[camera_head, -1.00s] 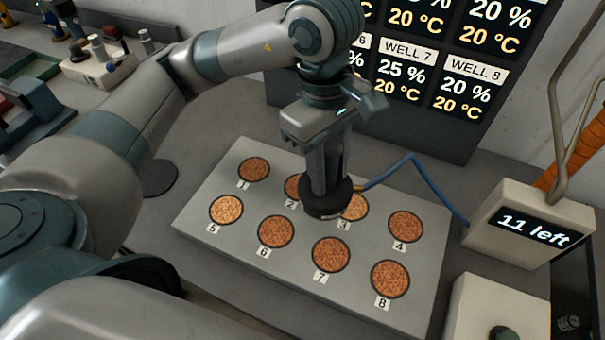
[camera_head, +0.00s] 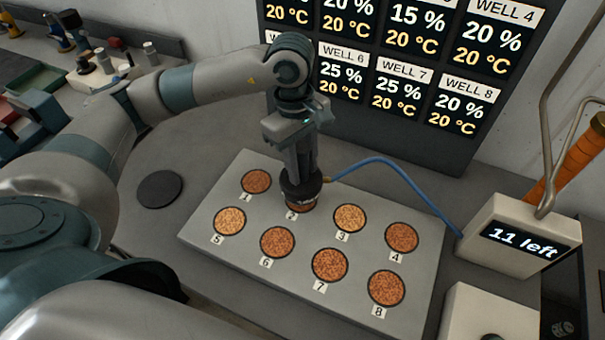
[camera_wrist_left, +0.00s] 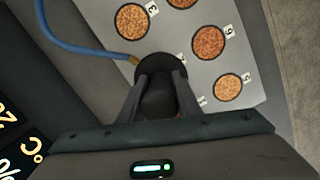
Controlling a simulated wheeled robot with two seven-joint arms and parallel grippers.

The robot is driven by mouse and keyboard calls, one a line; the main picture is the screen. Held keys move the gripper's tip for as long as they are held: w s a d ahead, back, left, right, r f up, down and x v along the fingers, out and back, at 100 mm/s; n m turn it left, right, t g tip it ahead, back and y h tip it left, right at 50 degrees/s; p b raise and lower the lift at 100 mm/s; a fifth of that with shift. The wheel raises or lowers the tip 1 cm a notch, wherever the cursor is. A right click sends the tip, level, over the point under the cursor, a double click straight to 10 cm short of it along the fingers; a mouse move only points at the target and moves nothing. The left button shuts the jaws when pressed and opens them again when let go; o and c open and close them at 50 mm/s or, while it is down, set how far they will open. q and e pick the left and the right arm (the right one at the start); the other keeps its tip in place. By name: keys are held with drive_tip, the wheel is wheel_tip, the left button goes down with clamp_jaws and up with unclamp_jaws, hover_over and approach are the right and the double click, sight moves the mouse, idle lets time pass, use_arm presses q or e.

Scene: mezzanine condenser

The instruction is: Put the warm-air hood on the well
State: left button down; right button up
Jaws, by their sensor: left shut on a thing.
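The warm-air hood (camera_head: 301,188) is a dark round cap with a blue hose (camera_head: 400,172) joined to its side. My left gripper (camera_head: 301,172) is shut on the hood and holds it upright over well 2 (camera_head: 300,208) of the grey well plate (camera_head: 205,252). The hood covers most of that well; a strip of its reddish grain shows below the rim. I cannot tell whether the rim touches the plate. In the left wrist view the hood (camera_wrist_left: 160,72) sits between the fingers and hides the well under it. My right gripper is not in view.
The other numbered wells, such as well 6 (camera_head: 277,242) and well 3 (camera_head: 349,218), are uncovered. A box reading "11 left" (camera_head: 521,237) stands right of the plate, with the hose running to it. A dark disc (camera_head: 160,189) lies left of the plate. A display board (camera_head: 440,60) stands behind.

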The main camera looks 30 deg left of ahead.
sight(303, 178)
use_arm(q)
drive_tip(key=shift+f+p, duration=0.5)
drive_tip(key=shift+f, duration=0.1)
drive_tip(key=shift+f+p, duration=0.5)
drive_tip(key=shift+f, duration=0.85)
drive_tip(key=shift+f, duration=0.15)
drive_tip(key=c, duration=1.3)
unclamp_jaws()
